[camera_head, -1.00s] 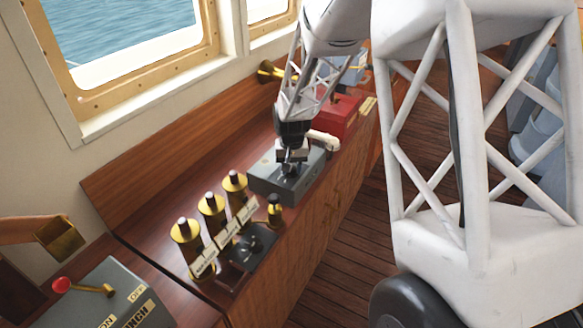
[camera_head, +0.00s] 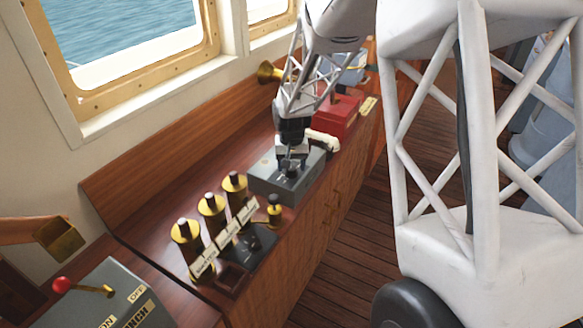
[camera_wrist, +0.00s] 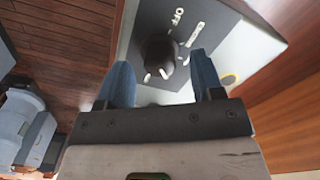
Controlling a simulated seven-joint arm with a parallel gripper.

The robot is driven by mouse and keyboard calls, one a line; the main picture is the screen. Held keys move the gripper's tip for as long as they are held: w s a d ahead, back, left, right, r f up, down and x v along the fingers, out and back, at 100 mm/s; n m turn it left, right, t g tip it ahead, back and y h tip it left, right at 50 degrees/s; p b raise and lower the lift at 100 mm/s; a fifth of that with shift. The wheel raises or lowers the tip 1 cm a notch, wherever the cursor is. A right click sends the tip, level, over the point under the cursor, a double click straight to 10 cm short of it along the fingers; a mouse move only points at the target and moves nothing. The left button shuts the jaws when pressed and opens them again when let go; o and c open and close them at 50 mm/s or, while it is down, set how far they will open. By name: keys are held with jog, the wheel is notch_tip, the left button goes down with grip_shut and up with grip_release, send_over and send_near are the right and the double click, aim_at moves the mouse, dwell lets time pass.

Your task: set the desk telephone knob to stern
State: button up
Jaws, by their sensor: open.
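A grey box (camera_head: 262,180) with a dark top plate stands on the wooden console; I take it for the desk telephone. A dark round knob (camera_wrist: 160,52) with a pale mark sits on its plate in the wrist view. White lettering, including what reads as OFF, lies beyond the knob; the other labels are too small to read. My gripper (camera_wrist: 160,62) is open over the plate, with one blue-grey finger at each side of the knob. I cannot tell whether the fingers touch it. In the head view my gripper (camera_head: 291,163) hides part of the plate.
Several brass cylinders (camera_head: 212,207) with labels stand nearer on the console, by a small brass-topped post (camera_head: 274,208). A red box (camera_head: 337,120) and a white curved pipe-like piece (camera_head: 325,142) lie beyond the grey box. A red-knobbed lever (camera_head: 62,285) is at lower left.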

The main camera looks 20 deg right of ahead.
aim_at(292, 169)
jog(key=shift+r, duration=3.2)
jog(key=shift+s+r, duration=0.35)
jog(key=shift+r, duration=0.05)
jog(key=s+r+t, duration=0.1)
jog(key=s+r, duration=0.3)
jog(key=s, duration=0.8)
jog(key=s+a+r+n, duration=0.1)
jog(key=s+r, duration=0.4)
jog(key=s, duration=0.7)
jog(key=s+a+r+n+t, duration=0.1)
jog(key=s+r, duration=0.4)
jog(key=s, duration=0.7)
jog(key=shift+t, duration=0.3)
